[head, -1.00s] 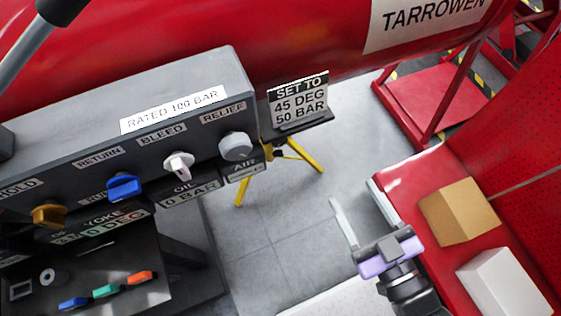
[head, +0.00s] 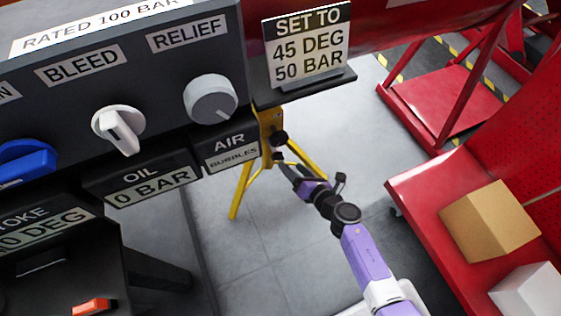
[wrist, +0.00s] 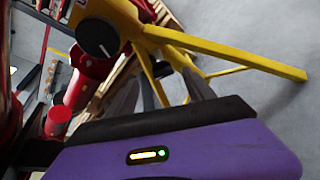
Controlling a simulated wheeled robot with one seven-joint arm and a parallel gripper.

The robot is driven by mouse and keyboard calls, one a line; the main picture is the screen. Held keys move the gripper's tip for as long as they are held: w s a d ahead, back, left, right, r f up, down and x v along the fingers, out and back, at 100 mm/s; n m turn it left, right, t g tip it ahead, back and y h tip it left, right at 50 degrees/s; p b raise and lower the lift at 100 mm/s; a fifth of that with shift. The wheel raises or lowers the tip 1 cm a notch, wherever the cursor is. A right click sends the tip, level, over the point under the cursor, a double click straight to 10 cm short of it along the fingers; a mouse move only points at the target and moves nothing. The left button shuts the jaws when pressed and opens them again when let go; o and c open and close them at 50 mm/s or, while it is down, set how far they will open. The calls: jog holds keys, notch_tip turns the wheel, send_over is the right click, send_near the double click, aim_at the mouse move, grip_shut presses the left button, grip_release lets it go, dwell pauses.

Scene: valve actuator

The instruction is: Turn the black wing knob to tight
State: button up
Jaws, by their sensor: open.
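A dark knob (head: 278,137) sits on a yellow plate below and right of the AIR label in the head view. The wrist view shows a round black knob (wrist: 97,38) with a white line on its face, on a yellow stand. I cannot make out its wings or any tight marking. My gripper (head: 285,172) is open and empty, just below the dark knob and beside the yellow stand (head: 241,190). In the wrist view the knob is up and left of the fingers, apart from them.
The grey panel carries a white bleed knob (head: 120,130), a grey relief knob (head: 211,100) and a blue handle (head: 25,160). A sign (head: 306,45) stands on a ledge above my gripper. A red bench (head: 415,185) with boxes is at right. Grey floor lies open between.

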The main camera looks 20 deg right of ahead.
aim_at(277, 155)
jog(key=w+a+f+n+b, duration=0.1)
jog(key=w+f+n+b, duration=0.1)
jog(key=w, duration=0.4)
jog(key=shift+w+a+f+b, duration=0.25)
jog(key=shift+a+f+b, duration=0.15)
jog(key=shift+f+b, duration=0.35)
jog(key=shift+c, duration=0.2)
grip_shut()
jog(key=shift+f, duration=0.1)
